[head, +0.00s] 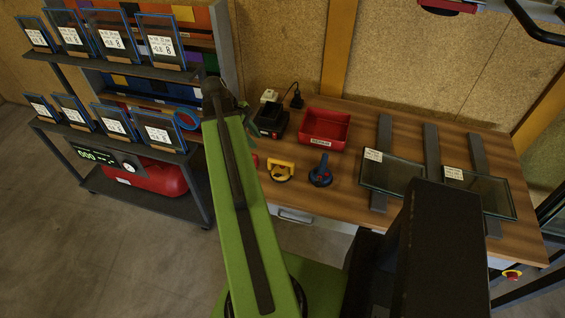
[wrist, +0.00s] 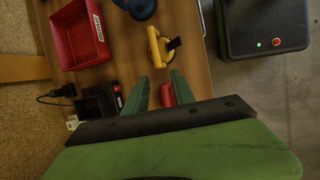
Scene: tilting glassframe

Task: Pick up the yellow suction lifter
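The yellow suction lifter (head: 281,171) lies near the front edge of the wooden table, left of a blue suction lifter (head: 320,172). In the wrist view the yellow lifter (wrist: 155,47), with a black lever, is just beyond my fingertips. My gripper (wrist: 159,76) is open, its two green fingers apart and pointing towards the lifter without visibly touching it. A small red object (wrist: 167,96) shows between the fingers, lower down; I cannot tell its height relative to them.
A red bin (head: 324,130) and a black charger (head: 270,119) stand behind the lifters. Glass panes (head: 392,174) lie on dark rails at the right. A shelf rack (head: 120,66) with framed panes stands left. In the wrist view a dark box (wrist: 264,27) with buttons stands off the table.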

